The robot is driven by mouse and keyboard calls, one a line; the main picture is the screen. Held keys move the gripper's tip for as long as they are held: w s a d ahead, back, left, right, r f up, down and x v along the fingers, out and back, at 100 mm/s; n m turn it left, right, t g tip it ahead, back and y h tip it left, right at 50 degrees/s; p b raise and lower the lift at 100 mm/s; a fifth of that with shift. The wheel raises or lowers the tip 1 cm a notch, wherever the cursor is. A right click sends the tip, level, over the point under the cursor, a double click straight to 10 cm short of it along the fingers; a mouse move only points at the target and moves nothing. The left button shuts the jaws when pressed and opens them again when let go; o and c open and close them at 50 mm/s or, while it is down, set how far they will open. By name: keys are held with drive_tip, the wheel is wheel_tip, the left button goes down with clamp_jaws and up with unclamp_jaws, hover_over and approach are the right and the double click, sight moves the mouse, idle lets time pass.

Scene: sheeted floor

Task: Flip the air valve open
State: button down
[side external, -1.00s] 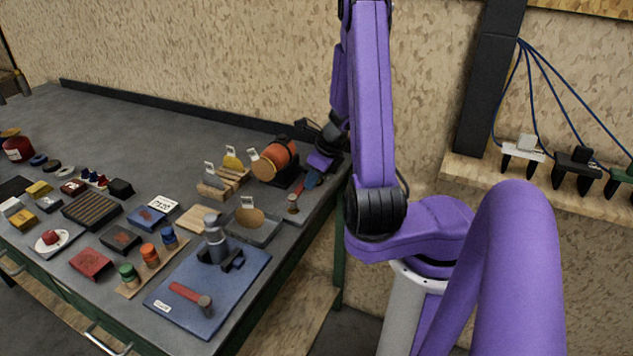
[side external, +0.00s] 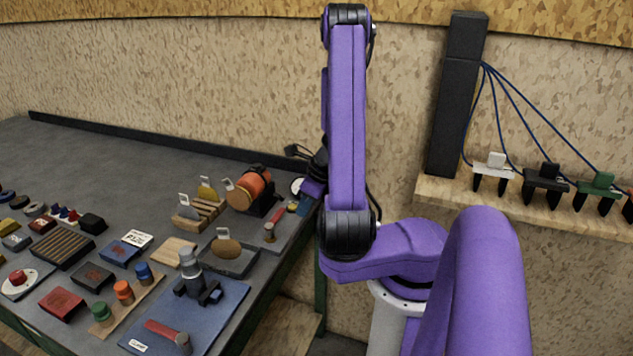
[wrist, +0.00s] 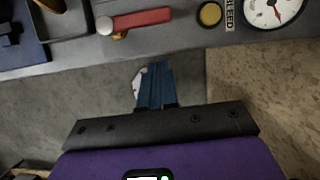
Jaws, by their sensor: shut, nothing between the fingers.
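The lever lies roughly parallel to that edge, pointing right from the pivot. In the side view the red lever (side external: 279,216) rises up and right from its brass body (side external: 269,235). My gripper (wrist: 154,72) has blue fingers, shut and empty. In the wrist view they are below the lever, apart from it and just off the bench edge. In the side view my gripper (side external: 304,207) is small, right of the lever.
A pressure gauge (wrist: 273,10) and a yellow round button (wrist: 209,14) sit right of the lever. A dark tray (wrist: 68,20) is to its left. An orange reel (side external: 255,182) stands behind on the bench. Floor shows beyond the bench edge.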

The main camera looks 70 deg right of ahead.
drive_tip(key=v, duration=0.8)
drive_tip(key=w+a+r+n+g+y, duration=0.15)
drive_tip(key=w+a+n, duration=0.35)
drive_tip(key=n, duration=0.7)
drive_tip(key=w+a+r+n+g+y, duration=0.1)
drive_tip(key=w+a+n+g, duration=0.15)
drive_tip(key=a+n, duration=0.75)
drive_tip(key=s+a+n+h, duration=0.1)
drive_tip(key=s+a+n, duration=0.2)
drive_tip(key=s+n, duration=0.5)
drive_tip(key=s+a+r+n+h, duration=0.1)
drive_tip(key=s+n, duration=0.6)
drive_tip(key=n, duration=1.1)
drive_tip(key=shift+s+a+r, duration=0.25)
drive_tip(key=shift+s+a, duration=0.15)
drive_tip(key=shift+a, duration=0.5)
